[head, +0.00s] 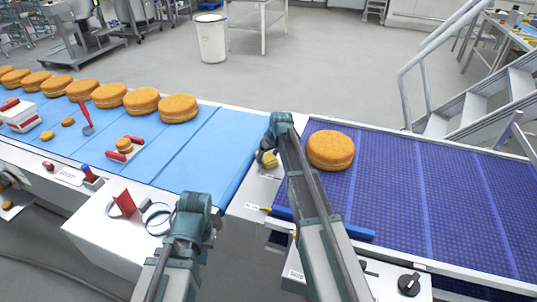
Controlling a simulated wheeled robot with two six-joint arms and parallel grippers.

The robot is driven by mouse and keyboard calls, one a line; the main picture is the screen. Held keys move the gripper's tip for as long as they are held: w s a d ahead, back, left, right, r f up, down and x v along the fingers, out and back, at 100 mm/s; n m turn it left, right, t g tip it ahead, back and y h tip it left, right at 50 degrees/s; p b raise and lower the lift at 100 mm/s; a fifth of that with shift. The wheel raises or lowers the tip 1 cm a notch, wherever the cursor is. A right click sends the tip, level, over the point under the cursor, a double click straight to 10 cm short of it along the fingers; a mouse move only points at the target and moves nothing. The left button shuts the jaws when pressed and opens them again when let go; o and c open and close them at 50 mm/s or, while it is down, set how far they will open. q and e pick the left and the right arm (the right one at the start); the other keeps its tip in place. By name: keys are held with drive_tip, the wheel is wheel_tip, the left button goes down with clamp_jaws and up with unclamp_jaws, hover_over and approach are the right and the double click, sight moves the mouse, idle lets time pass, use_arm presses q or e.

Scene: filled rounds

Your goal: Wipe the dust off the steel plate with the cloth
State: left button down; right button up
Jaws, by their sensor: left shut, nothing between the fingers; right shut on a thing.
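The steel plate (250,194) is the pale strip between the light blue belt and the dark blue belt. The cloth (267,160) is a small yellow bundle at the plate's far part. My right gripper (265,152) is shut on the cloth, low over the plate. I cannot tell whether the cloth touches it. My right arm crosses in front and hides part of the plate. My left gripper (197,238) is shut and empty near the front edge of the left conveyor; its fingertips are mostly hidden. Dust is too small to make out.
A filled round (330,150) lies on the dark blue belt (430,200), close right of my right arm. Several more rounds line the light blue belt (200,150).

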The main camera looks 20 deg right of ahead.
sight(264, 163)
drive_tip(key=shift+s+a, duration=0.1)
drive_tip(key=shift+s+a+f, duration=0.1)
drive_tip(key=shift+s+a, duration=0.4)
drive_tip(key=shift+s, duration=0.2)
drive_tip(key=shift+s+a+f, duration=0.1)
drive_tip(key=shift+s+a, duration=0.35)
drive_tip(key=shift+s, duration=0.25)
drive_tip(key=shift+s, duration=0.1)
drive_tip(key=shift+s+a+r, duration=0.1)
drive_tip(key=shift+s+a, duration=0.4)
drive_tip(key=shift+s, duration=0.15)
drive_tip(key=shift+s+a+r, duration=0.1)
drive_tip(key=shift+s+a, duration=0.35)
drive_tip(key=shift+s, duration=0.2)
drive_tip(key=shift+s+a, duration=0.1)
drive_tip(key=shift+s+a, duration=0.45)
drive_tip(key=shift+s, duration=0.15)
drive_tip(key=shift+s+a, duration=0.4)
drive_tip(key=shift+s, duration=0.2)
drive_tip(key=shift+r, duration=0.1)
wheel_tip(264, 163, up, 6)
drive_tip(key=p, duration=0.6)
